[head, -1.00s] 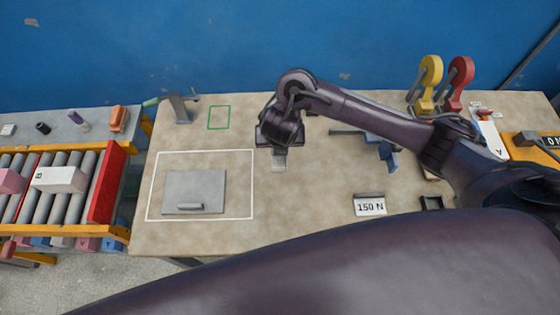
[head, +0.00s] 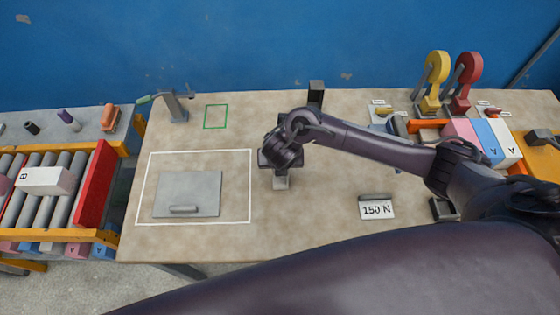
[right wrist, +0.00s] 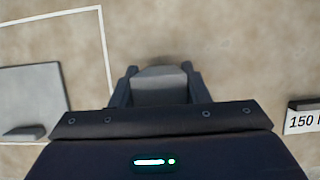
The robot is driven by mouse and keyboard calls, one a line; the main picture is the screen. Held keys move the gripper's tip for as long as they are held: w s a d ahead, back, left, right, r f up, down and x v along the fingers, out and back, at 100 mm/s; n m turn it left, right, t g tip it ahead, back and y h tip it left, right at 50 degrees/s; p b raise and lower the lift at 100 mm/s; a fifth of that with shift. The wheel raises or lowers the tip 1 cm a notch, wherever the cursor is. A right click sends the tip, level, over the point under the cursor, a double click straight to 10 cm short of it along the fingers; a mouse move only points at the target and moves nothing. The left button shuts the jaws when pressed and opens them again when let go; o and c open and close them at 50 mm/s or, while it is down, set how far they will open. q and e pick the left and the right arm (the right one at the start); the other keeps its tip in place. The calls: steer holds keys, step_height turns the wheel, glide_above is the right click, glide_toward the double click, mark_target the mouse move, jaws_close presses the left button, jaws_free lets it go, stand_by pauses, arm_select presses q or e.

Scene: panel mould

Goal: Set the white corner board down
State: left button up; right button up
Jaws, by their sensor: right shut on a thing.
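My right gripper (head: 281,176) is over the table, just right of the white outlined rectangle (head: 251,190). It points down and is shut on a small pale grey piece (head: 281,183), which also shows between the two fingers in the right wrist view (right wrist: 160,85). I cannot tell whether this piece is the white corner board, or whether it touches the table. A flat grey plate (head: 190,190) with a small grey bar on its near edge lies inside the outline. My left gripper is not in view.
A small green outline (head: 215,117) is at the back left. A black post (head: 316,93) stands behind my gripper. A "150 N" card (head: 376,210) stands at right. Coloured blocks (head: 490,140) and yellow and red tools (head: 438,80) are farther right. A roller conveyor (head: 50,205) adjoins at left.

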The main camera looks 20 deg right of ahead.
steer(key=shift+f, duration=0.1)
steer(key=o, duration=1.3)
steer(key=p+v, duration=0.6)
steer(key=v, duration=0.6)
steer(key=shift+p, duration=0.35)
steer(key=shift+s, duration=0.1)
